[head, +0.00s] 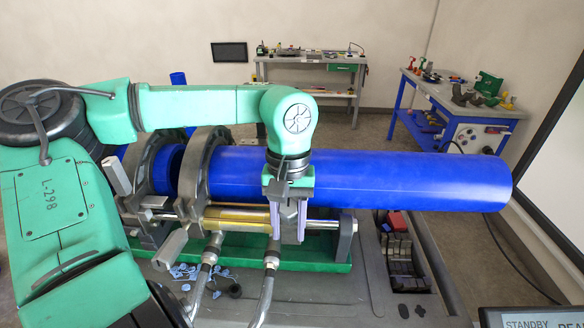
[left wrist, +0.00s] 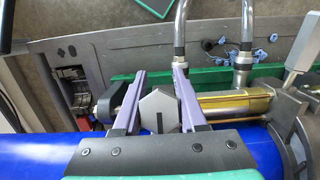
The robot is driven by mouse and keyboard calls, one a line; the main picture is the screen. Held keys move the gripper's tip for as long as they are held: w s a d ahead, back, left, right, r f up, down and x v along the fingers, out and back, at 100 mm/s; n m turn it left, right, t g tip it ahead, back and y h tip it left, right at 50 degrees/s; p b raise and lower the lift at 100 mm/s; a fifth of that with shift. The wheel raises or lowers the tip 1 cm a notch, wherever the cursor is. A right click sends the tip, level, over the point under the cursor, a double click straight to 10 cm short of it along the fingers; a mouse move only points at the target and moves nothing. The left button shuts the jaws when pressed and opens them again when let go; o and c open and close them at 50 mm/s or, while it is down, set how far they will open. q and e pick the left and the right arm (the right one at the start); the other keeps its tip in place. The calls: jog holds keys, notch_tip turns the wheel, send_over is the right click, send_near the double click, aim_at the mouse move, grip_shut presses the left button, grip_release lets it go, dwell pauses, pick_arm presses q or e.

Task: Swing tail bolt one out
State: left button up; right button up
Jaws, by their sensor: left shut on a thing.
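My left gripper (head: 288,218) reaches down in front of the long blue pipe (head: 400,180), over the front rail of the fusion machine. Its two lavender fingers stand on both sides of a grey six-sided block (left wrist: 158,112), seen between them in the left wrist view (left wrist: 160,76). The gripper is shut on this block; I cannot tell for sure that it is tail bolt one. In the head view the fingers mostly hide it. Two grey bolt handles (head: 117,175) (head: 170,249) stick out from the clamps at the left. My right gripper is out of view.
Dark ring clamps (head: 212,176) hold the blue pipes. A brass-coloured cylinder (head: 236,217) and two hoses (head: 201,275) lie close to the left of the gripper. Small blue scraps (head: 185,272) lie on the cart deck. Workbenches (head: 310,65) stand at the back.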

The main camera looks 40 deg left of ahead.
pick_arm(q)
jog(key=shift+s+d+f+b, duration=0.2)
jog(key=shift+s+f+b, duration=0.1)
jog(key=shift+f+b, duration=0.15)
jog(key=shift+s+d+f+b, duration=0.25)
jog(key=shift+f+b, duration=0.1)
jog(key=shift+f, duration=0.1)
jog(key=shift+a, duration=0.1)
jog(key=shift+s+d+f+b, duration=0.15)
jog(key=shift+s+f+b, duration=0.05)
jog(key=shift+f+b, duration=0.3)
jog(key=shift+s+d+f+b, duration=0.15)
jog(key=shift+f+b, duration=0.25)
jog(key=shift+f, duration=0.05)
